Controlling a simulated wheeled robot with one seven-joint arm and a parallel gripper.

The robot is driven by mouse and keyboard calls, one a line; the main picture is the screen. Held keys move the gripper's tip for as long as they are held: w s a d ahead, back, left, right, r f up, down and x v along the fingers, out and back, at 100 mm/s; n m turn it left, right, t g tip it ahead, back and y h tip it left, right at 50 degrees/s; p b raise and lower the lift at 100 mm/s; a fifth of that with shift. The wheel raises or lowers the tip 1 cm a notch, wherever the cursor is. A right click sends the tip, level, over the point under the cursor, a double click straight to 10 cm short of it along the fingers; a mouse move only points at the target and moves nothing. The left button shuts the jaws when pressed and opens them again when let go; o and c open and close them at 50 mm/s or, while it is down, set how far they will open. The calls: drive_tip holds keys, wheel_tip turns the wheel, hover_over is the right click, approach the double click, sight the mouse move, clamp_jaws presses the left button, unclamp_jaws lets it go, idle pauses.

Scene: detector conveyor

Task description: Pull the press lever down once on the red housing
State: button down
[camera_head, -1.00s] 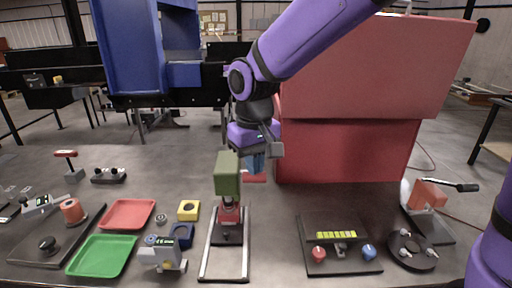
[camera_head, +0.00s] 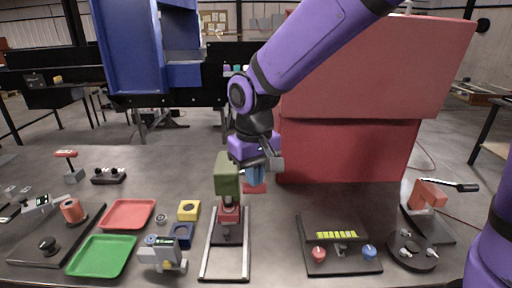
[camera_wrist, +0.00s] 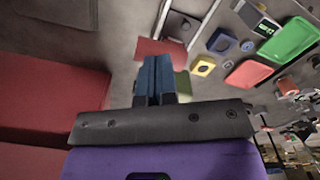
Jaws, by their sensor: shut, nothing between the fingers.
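The red housing (camera_head: 428,194) stands on a dark base at the right of the table in the head view. Its press lever (camera_head: 458,186) has a black grip and reaches out to the right, nearly level. My gripper (camera_head: 256,180) is far to the left of the housing, near the table's middle, above the surface and just behind an olive-green block. Its blue fingers (camera_wrist: 155,78) are shut and empty in the wrist view. I cannot make out the lever or its housing in the wrist view.
The olive-green block (camera_head: 227,175) stands on a railed fixture in front of my gripper. A panel with red and blue knobs (camera_head: 340,258) and a round black fixture (camera_head: 411,250) lie toward the housing. A large red cabinet (camera_head: 345,150) rises behind. Red (camera_head: 127,214) and green (camera_head: 101,256) trays lie left.

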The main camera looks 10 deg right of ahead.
drive_tip(key=shift+s+f, duration=0.1)
drive_tip(key=shift+f, duration=0.2)
